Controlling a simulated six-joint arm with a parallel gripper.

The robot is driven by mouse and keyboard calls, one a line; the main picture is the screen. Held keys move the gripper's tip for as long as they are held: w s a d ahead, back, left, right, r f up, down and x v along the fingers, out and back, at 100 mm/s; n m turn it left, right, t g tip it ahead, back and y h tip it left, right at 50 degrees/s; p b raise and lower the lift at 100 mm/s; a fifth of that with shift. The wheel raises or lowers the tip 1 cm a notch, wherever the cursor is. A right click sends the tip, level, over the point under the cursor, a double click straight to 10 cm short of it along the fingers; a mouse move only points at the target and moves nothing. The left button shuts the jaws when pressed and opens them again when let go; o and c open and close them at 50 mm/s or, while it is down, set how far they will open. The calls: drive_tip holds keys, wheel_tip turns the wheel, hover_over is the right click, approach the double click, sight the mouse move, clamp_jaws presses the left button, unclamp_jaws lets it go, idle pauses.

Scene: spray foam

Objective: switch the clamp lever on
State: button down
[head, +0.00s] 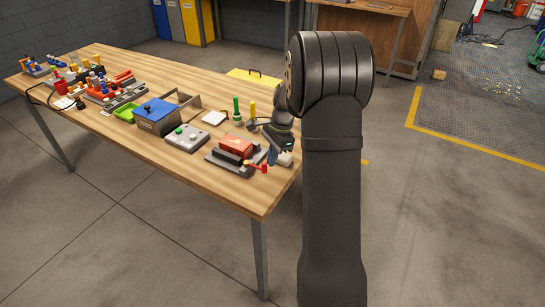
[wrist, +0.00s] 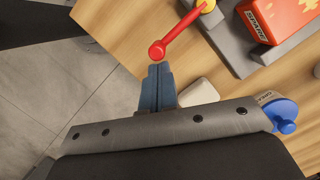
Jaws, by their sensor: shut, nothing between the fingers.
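The clamp lever is a red bar with a round red knob (wrist: 157,50) at its free end. In the wrist view it runs up and right to a yellow pivot (wrist: 205,5). The red lever also shows at the table's near right end in the head view (head: 261,167). The grey clamp base (wrist: 232,48) holds an orange-red block with lettering (wrist: 272,20). My gripper (wrist: 156,70) is shut and empty, its blue fingertips just short of the knob, with a small apparent gap. In the head view my gripper (head: 272,157) is beside the clamp.
A pale block (wrist: 198,92) lies right of my fingers. A blue knobbed part (wrist: 284,116) shows at the right. In the head view, a grey button box (head: 185,137), a blue-lidded box (head: 155,112) and a green tray (head: 125,113) stand farther left. The table edge is close by.

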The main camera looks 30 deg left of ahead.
drive_tip(key=shift+s+m, duration=0.3)
drive_tip(key=shift+m, duration=0.1)
drive_tip(key=shift+s+d+m+y, duration=0.15)
drive_tip(key=shift+s+m+y, duration=0.15)
drive_tip(key=shift+s+m, duration=0.85)
drive_tip(key=m, duration=0.1)
drive_tip(key=s+m, duration=0.1)
drive_tip(key=s+m+t, duration=0.1)
drive_tip(key=m, duration=0.1)
drive_tip(key=shift+s+a+y, duration=0.25)
drive_tip(key=shift+a+y, duration=0.05)
drive_tip(key=shift+s+a+m+t, duration=0.25)
drive_tip(key=shift+s+m, duration=0.25)
drive_tip(key=shift+m, duration=0.15)
drive_tip(key=shift+s+a+m+t, duration=0.15)
drive_tip(key=shift+s+a+m, duration=0.1)
drive_tip(key=shift+s+m, duration=0.3)
drive_tip(key=s+a+m, duration=0.1)
drive_tip(key=m, duration=0.1)
drive_tip(key=shift+s+a+m+t, duration=0.15)
drive_tip(key=shift+s+m+t, duration=0.05)
drive_tip(key=shift+m+t, duration=0.15)
drive_tip(key=shift+s+a, duration=0.35)
drive_tip(key=shift+a, duration=0.15)
drive_tip(key=shift+w+a, duration=0.25)
drive_tip(key=shift+w, duration=0.55)
